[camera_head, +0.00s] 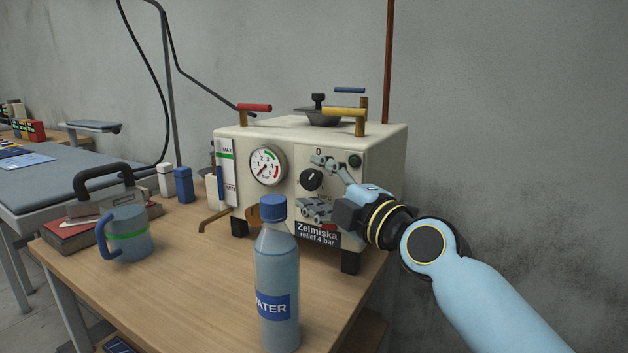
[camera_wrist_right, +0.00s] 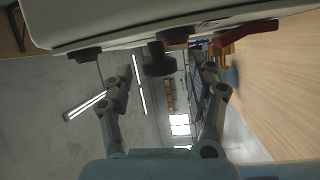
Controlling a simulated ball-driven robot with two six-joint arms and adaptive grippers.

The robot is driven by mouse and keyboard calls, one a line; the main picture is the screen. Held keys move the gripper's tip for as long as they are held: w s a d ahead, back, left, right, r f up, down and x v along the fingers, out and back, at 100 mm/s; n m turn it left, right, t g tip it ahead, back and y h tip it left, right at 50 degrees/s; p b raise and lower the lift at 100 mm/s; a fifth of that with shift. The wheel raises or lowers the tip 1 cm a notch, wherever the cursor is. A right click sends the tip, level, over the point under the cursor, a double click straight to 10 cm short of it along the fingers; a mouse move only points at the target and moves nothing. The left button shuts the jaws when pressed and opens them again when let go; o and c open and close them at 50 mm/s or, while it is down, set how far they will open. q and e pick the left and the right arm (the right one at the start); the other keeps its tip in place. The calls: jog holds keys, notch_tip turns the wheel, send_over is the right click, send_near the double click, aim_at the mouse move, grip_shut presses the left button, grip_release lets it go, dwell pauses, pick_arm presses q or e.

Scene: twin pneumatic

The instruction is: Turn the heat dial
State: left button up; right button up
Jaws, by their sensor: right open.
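The heat dial (camera_head: 312,180) is a round black knob with a pale pointer mark on the front panel of the cream boiler box (camera_head: 358,133). My right gripper (camera_head: 317,186) is open in front of that panel. In the head view one finger is above the dial and the other below it. In the right wrist view a dark knob (camera_wrist_right: 158,62), which looks like the dial, is between and beyond the open fingers (camera_wrist_right: 166,76). I see no clear contact with it. My left gripper is not in view.
A pressure gauge (camera_head: 267,165) is left of the dial. A water bottle (camera_head: 277,275) stands in front of the box, and a blue mug (camera_head: 127,232) is at the left of the wooden table (camera_head: 190,290). Red (camera_head: 254,107) and yellow (camera_head: 343,112) handles top the box.

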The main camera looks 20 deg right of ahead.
jog(key=shift+w+a, duration=0.15)
jog(key=shift+w, duration=0.45)
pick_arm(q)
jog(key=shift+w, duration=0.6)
